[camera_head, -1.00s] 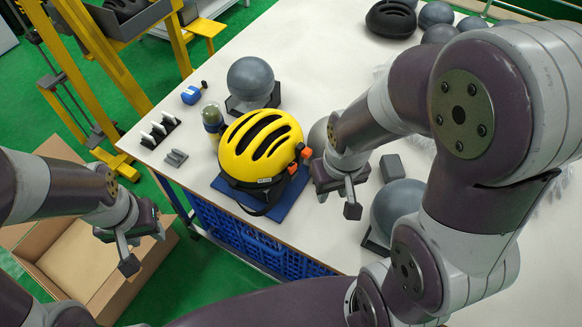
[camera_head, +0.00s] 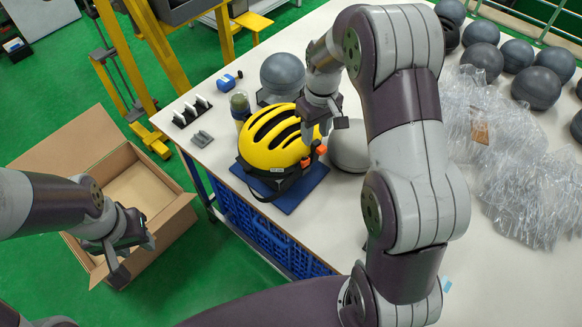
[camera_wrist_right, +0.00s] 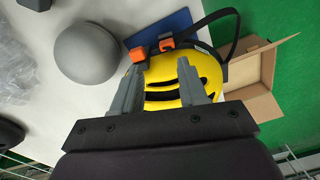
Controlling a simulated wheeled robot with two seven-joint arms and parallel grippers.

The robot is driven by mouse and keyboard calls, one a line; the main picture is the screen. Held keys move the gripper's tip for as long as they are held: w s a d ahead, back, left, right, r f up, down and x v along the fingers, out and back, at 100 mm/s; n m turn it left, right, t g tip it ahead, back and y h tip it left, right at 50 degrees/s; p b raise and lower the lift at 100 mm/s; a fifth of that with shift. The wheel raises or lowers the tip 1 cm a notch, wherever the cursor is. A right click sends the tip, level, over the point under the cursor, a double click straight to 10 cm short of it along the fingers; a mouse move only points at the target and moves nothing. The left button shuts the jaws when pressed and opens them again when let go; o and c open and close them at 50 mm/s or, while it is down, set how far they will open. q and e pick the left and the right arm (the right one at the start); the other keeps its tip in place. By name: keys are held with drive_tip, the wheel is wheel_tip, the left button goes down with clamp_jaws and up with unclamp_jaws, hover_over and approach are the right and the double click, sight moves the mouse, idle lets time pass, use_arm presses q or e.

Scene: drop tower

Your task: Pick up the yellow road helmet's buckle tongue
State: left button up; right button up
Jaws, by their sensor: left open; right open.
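The yellow road helmet (camera_head: 269,140) sits on a blue mat (camera_head: 300,192) on the white table, with black vents and a black strap. Orange buckle parts (camera_head: 308,158) show at its right side; in the right wrist view two orange pieces (camera_wrist_right: 139,55) lie at the helmet's edge beside a black strap (camera_wrist_right: 225,28). Which piece is the tongue I cannot tell. My right gripper (camera_head: 325,128) is open above the helmet's right side; in its wrist view the fingers (camera_wrist_right: 158,84) are spread over the yellow shell. My left gripper (camera_head: 134,262) is open and empty over the cardboard box.
A grey dome (camera_head: 350,146) stands right of the helmet, and a grey ball on a stand (camera_head: 283,74) is behind it. Clear plastic bags (camera_head: 505,150) and several dark balls (camera_head: 536,88) fill the right side. The cardboard box (camera_head: 165,207) stands on the green floor.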

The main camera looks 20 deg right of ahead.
drive_tip(key=n, duration=0.2)
drive_tip(key=p, duration=0.2)
hover_over(306, 160)
drive_tip(key=f, duration=0.5)
drive_tip(key=shift+s+d+f, duration=0.1)
drive_tip(key=shift+d+f, duration=0.15)
drive_tip(key=shift+f, duration=0.05)
drive_tip(key=f, duration=0.1)
drive_tip(key=f+p, duration=0.2)
drive_tip(key=shift+a, duration=0.25)
wheel_tip(306, 160, down, 3)
drive_tip(key=shift+a+r+m, duration=0.1)
drive_tip(key=shift+m, duration=0.2)
drive_tip(key=shift+w+f, duration=0.2)
drive_tip(key=shift+w, duration=0.05)
use_arm(q)
drive_tip(key=r, duration=0.4)
drive_tip(key=shift+a, duration=0.2)
use_arm(e)
drive_tip(key=shift+s+r, duration=0.1)
drive_tip(key=shift+s, duration=0.05)
drive_tip(key=c, duration=0.6)
